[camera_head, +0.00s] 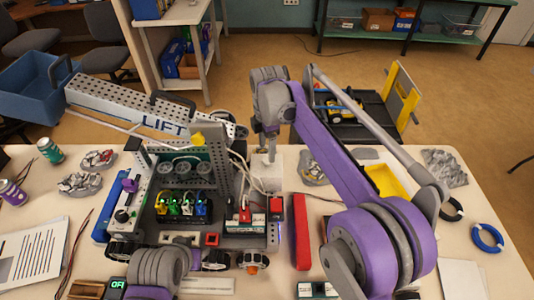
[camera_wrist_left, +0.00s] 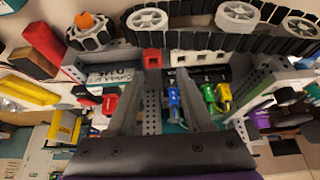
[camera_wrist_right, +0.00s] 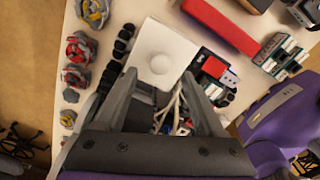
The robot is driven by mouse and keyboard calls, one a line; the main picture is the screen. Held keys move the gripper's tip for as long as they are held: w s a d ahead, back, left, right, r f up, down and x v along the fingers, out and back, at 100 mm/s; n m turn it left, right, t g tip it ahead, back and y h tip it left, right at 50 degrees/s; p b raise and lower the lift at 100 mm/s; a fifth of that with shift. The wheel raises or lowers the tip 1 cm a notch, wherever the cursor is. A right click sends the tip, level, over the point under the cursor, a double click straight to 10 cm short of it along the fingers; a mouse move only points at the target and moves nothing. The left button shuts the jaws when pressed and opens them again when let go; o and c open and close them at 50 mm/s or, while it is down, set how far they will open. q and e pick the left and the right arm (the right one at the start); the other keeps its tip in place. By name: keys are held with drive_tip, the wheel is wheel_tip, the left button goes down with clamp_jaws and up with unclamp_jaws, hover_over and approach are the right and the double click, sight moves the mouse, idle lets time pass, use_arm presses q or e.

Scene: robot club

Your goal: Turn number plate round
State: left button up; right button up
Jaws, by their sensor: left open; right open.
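My right gripper (camera_head: 266,142) is open and points down behind the robot, over a white block (camera_wrist_right: 165,45) with a round knob. I cannot tell whether it touches the block.
A perforated arm marked LIFT (camera_head: 140,110) reaches left from the robot. A red bar (camera_head: 301,232) and a yellow tray (camera_head: 386,181) lie to the right. Coloured cables (camera_head: 182,207) fill the robot's middle. Papers (camera_head: 32,250) and cans (camera_head: 50,150) stand at left.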

wheel_tip(320, 180, up, 7)
idle(0.6)
drive_tip(key=s+d+f+m+t, duration=0.2)
drive_tip(key=s+d+m+t, duration=0.1)
drive_tip(key=s+d+m, duration=0.9)
drive_tip(key=s+d+f+m+t, duration=0.1)
drive_tip(key=s+d+f+m, duration=0.2)
drive_tip(key=s+f+m, duration=0.2)
drive_tip(key=s+d+f+m+t, duration=0.1)
drive_tip(key=s+f+m, duration=0.4)
drive_tip(key=s, duration=0.6)
drive_tip(key=shift+d+f+m+t, duration=0.3)
drive_tip(key=shift+d+m+t, duration=0.1)
drive_tip(key=shift+d, duration=0.5)
